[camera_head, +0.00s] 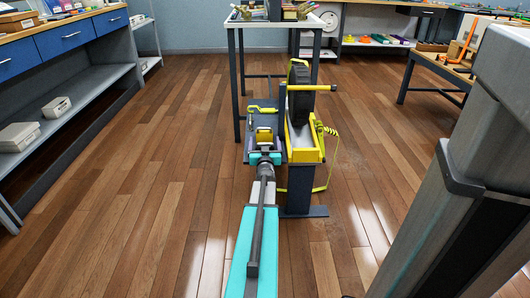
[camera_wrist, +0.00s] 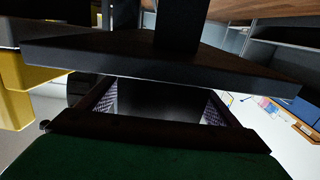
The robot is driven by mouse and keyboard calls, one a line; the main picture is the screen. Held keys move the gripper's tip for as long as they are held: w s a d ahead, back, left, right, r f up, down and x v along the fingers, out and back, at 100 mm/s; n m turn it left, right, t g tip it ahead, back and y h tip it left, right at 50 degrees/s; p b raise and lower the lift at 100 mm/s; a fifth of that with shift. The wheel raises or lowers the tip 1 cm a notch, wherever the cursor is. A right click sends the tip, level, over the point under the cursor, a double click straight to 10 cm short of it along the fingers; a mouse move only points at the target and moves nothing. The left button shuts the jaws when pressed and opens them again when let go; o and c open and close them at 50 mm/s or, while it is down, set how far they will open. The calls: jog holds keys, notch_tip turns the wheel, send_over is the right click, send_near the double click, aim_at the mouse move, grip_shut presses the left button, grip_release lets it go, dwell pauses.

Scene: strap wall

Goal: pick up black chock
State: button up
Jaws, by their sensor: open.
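My gripper (camera_head: 264,158) is at the end of my teal arm, at the near edge of a dark platform (camera_head: 262,116) beside the yellow wheel stand. In the wrist view, which looks upside down, my gripper (camera_wrist: 160,108) is open, with its two patterned pads apart. A dark block, apparently the black chock (camera_wrist: 158,98), shows between the pads, next to the dark platform slab (camera_wrist: 160,62). I cannot tell whether the pads touch it. In the head view the chock is not clearly made out; a small yellow piece (camera_head: 264,134) stands just beyond the gripper.
A black wheel (camera_head: 299,92) stands in the yellow frame (camera_head: 304,155) right of my gripper, with a bar (camera_head: 312,87) sticking out and a coiled yellow cord (camera_head: 325,130) beside it. A table (camera_head: 270,24) stands behind. The wooden floor (camera_head: 130,190) to the left is clear.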

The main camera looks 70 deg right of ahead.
dwell(0.3)
jog(key=c, duration=1.4)
jog(key=shift+r, duration=0.2)
notch_tip(320, 180, up, 10)
jog(key=p, duration=0.4)
jog(key=shift+f+p, duration=0.1)
jog(key=shift+p, duration=0.2)
